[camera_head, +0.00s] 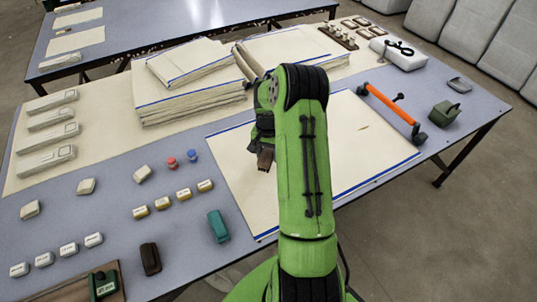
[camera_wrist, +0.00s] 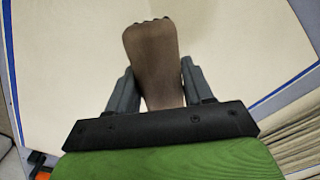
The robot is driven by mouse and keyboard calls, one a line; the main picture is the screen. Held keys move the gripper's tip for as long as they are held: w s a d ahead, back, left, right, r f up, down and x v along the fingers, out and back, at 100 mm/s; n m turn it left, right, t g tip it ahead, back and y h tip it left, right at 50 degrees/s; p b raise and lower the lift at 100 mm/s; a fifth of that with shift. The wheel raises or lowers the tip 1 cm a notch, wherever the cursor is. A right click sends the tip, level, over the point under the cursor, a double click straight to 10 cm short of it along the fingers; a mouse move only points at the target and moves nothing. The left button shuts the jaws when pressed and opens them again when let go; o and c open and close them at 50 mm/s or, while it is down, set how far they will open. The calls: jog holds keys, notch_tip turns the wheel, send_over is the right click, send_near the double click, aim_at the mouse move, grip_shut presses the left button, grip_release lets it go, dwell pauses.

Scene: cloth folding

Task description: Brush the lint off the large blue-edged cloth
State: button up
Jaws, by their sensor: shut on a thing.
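The large blue-edged cloth (camera_head: 362,152) lies flat on the table, cream with blue bands along its edges. It fills most of the wrist view (camera_wrist: 60,60). A small tan speck, perhaps lint, shows on its upper right part in the head view. My gripper (camera_wrist: 157,82) is shut on a brown brush (camera_wrist: 150,50), with a finger on each side of it. Dark bristle tips show at its far end. In the head view the brush (camera_head: 265,160) is over the left part of the cloth. I cannot tell whether it touches. My arm hides the middle of the cloth.
Stacked folded cloths (camera_head: 190,95) stand behind on the left. An orange-handled tool (camera_head: 390,104) lies at the cloth's right edge, near a dark green box (camera_head: 443,113). A teal block (camera_head: 217,226) and several small labelled blocks lie to the left.

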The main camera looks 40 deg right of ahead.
jog(key=shift+r+p, duration=1)
jog(key=shift+r, duration=0.75)
